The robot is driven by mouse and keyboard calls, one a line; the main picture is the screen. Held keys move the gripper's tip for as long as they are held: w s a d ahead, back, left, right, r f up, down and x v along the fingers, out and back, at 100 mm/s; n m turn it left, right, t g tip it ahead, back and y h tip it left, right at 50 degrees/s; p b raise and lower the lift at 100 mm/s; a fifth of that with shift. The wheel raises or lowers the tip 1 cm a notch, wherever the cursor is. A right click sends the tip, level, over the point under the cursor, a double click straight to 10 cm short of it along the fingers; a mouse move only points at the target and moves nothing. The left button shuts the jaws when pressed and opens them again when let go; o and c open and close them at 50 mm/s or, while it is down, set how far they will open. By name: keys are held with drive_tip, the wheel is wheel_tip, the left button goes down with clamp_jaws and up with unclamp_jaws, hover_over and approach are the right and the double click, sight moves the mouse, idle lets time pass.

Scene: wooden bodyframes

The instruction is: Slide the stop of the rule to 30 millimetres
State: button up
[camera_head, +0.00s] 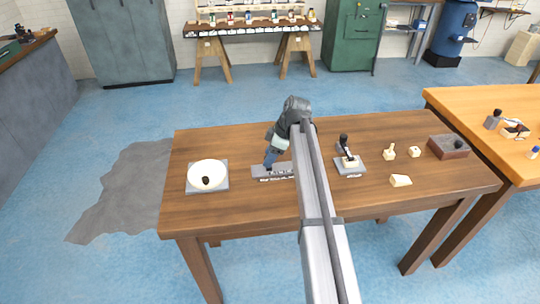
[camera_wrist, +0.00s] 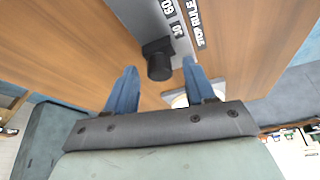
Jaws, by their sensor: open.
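In the wrist view the rule (camera_wrist: 148,14) runs in from the top, with "STOP RULE" and numbers that look like 30 and 60. The stop (camera_wrist: 159,62) is a black block with a round knob, nearer the rule's near end than the 30. My gripper (camera_wrist: 160,68) is open, its blue fingers on either side of the knob with gaps visible. In the head view my gripper (camera_head: 269,161) is over the rule and hides the stop.
A white round dish (camera_head: 207,169) on a grey plate stands left of the rule. Right of my arm are a small grey fixture (camera_head: 349,166), several pale wooden pieces (camera_head: 400,180) and a dark red-brown block (camera_head: 447,148). The table's front left is clear.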

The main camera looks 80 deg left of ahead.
drive_tip(key=v, duration=1.3)
drive_tip(key=shift+w+r, duration=0.2)
